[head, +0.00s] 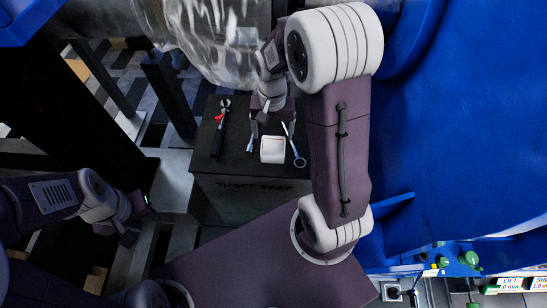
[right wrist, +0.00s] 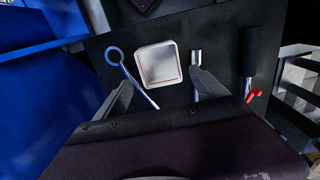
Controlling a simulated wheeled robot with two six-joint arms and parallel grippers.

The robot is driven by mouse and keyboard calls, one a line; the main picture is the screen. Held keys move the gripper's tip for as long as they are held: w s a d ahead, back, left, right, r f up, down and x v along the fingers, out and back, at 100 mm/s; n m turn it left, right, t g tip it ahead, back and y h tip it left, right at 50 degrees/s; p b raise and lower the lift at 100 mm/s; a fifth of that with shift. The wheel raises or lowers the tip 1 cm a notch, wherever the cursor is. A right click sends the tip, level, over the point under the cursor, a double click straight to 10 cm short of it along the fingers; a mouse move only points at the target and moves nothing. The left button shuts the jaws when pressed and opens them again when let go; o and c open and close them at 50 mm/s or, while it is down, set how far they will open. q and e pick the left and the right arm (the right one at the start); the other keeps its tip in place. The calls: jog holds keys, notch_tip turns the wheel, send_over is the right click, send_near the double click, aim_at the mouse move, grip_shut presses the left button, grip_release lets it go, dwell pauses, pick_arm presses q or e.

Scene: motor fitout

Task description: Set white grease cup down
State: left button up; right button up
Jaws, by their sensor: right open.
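The white grease cup (head: 272,149), a square, pale tub with rounded corners, rests on the dark bench top. In the right wrist view the cup (right wrist: 158,64) lies beyond and between the fingertips, with a thin reddish line inside its rim. My right gripper (head: 275,119) is open above the bench, just behind the cup in the head view. In the right wrist view its two fingers (right wrist: 160,84) stand wide apart with nothing held. My left gripper (head: 138,218) is at the lower left, away from the bench, its fingers apart and empty.
A ring spanner (head: 297,150) lies right of the cup in the head view. A short metal tool (head: 252,137) and a red-and-black tool (head: 219,122) lie to its left. A large clear cylinder (head: 215,40) hangs behind the bench (head: 235,167). A blue surface (head: 460,140) fills the right.

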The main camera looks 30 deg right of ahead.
aim_at(273, 153)
notch_tip(273, 153, down, 3)
jog(key=shift+s+f+b, duration=0.15)
jog(key=shift+b, duration=0.4)
jog(key=shift+f, duration=0.15)
notch_tip(273, 153, down, 5)
jog(key=shift+f+b, duration=0.1)
jog(key=shift+b, duration=0.7)
jog(key=c, duration=1.3)
notch_tip(273, 153, up, 5)
jog(key=shift+f+p, duration=0.1)
jog(key=shift+p, duration=0.8)
jog(key=s+d+r, duration=0.1)
jog(key=s+r, duration=0.1)
jog(key=s, duration=0.1)
jog(key=s+d+r+p, duration=0.1)
jog(key=s+d+r, duration=0.1)
jog(key=s, duration=0.2)
jog(key=s+d+r+p, duration=0.1)
jog(key=s+d+r, duration=0.1)
jog(key=s, duration=0.1)
jog(key=shift+s+d+r, duration=0.15)
jog(key=shift+r, duration=0.05)
